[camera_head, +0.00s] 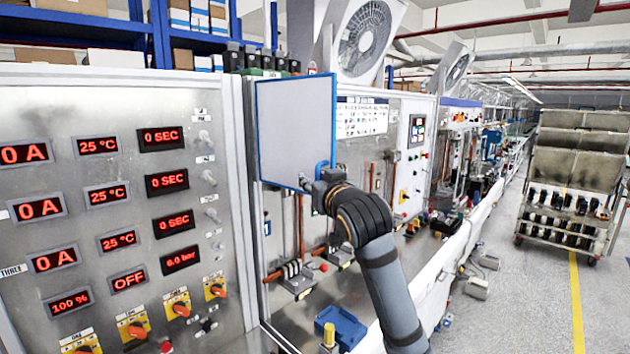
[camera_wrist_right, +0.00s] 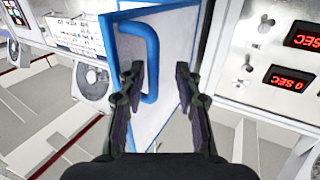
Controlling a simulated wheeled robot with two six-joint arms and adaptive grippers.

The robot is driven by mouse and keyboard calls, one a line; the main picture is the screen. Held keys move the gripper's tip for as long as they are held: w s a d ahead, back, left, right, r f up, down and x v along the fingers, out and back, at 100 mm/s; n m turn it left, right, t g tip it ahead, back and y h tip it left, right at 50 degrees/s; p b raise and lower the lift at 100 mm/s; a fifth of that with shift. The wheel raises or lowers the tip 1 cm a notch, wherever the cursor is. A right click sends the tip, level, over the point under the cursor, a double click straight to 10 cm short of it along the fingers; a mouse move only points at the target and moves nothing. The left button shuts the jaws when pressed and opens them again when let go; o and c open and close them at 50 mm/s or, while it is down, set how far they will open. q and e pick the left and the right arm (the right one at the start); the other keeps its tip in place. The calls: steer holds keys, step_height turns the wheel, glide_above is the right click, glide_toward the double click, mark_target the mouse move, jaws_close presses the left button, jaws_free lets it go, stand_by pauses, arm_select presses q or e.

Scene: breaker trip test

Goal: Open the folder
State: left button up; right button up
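The folder (camera_head: 296,125) is a flat grey panel with a blue border, mounted on the test bench's metal front in the head view. A blue handle (camera_wrist_right: 150,60) stands on it near one edge and shows large in the right wrist view. My right gripper (camera_head: 318,180) is at the handle, by the folder's lower right corner. In the right wrist view its two fingers (camera_wrist_right: 160,85) are wide apart, with the handle between them, nearer the left finger. Contact with the handle cannot be told. My left gripper is not in view.
A control panel (camera_head: 105,240) with red displays and orange knobs stands on the left. Below the folder are metal clamps (camera_head: 295,277) and a blue block (camera_head: 341,327). A cart (camera_head: 570,180) stands on the right, past open floor (camera_head: 535,285).

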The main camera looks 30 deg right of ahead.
steer(key=s+a, duration=0.1)
steer(key=s, duration=0.6)
steer(key=shift+s+a, duration=0.15)
